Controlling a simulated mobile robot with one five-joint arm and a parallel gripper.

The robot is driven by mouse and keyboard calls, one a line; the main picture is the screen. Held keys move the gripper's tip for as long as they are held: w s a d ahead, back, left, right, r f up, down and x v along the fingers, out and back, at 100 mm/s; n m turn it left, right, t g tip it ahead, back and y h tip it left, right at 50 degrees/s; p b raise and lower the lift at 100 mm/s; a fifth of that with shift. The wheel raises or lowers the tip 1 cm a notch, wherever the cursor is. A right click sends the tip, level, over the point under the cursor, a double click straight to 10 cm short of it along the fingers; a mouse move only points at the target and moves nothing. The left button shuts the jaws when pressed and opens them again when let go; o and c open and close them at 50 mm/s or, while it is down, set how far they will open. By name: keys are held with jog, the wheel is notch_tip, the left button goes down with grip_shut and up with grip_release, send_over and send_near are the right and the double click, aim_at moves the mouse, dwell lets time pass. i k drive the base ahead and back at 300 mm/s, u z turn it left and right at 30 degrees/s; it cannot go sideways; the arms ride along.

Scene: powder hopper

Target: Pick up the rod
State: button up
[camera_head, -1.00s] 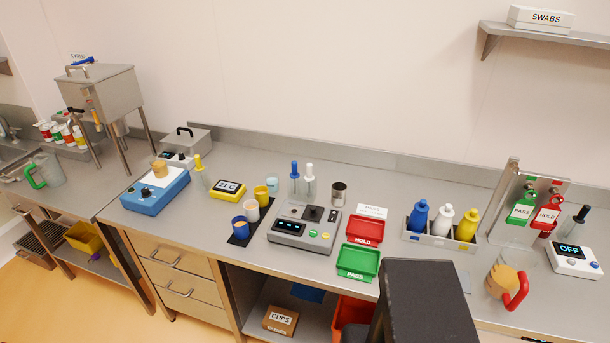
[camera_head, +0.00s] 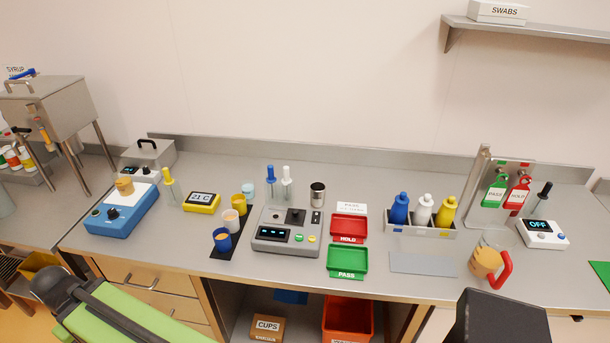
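No single thing is clearly marked as the rod. A green and black link of my arm shows at the lower left. My gripper is not visible in this view, so its hold cannot be seen.
A blue device (camera_head: 122,212), a grey console (camera_head: 286,240), red (camera_head: 349,229) and green (camera_head: 346,262) trays, and a bottle rack (camera_head: 421,226) crowd the bench. A grey plate (camera_head: 423,263) lies in front of the rack. A black box shape covers the lower right.

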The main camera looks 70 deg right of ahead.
aim_at(271, 178)
jog(key=z, duration=0.2)
jog(key=i, duration=1)
